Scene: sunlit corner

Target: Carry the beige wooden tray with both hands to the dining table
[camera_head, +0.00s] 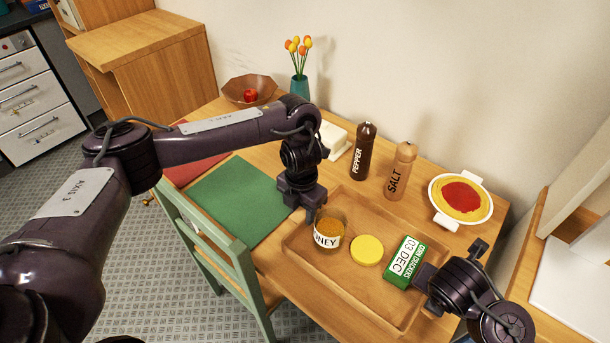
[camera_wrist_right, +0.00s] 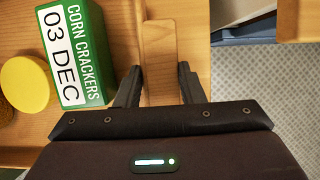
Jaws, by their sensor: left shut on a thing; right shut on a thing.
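The beige wooden tray (camera_head: 345,285) is at the dining table (camera_head: 285,270), over its near right part. It looks level; I cannot tell whether its underside touches the tabletop. My right gripper (camera_head: 432,290) is shut on the right end. In the right wrist view its fingers (camera_wrist_right: 158,80) stand either side of the tray's wooden handle (camera_wrist_right: 160,45).
A pepper mill (camera_head: 363,150), a salt mill (camera_head: 400,170) and a plate of food (camera_head: 461,197) stand behind the tray. A green placemat (camera_head: 238,203) lies left. A green chair (camera_head: 225,255) stands at the near edge. A bowl (camera_head: 249,90) and vase (camera_head: 300,85) are at the back.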

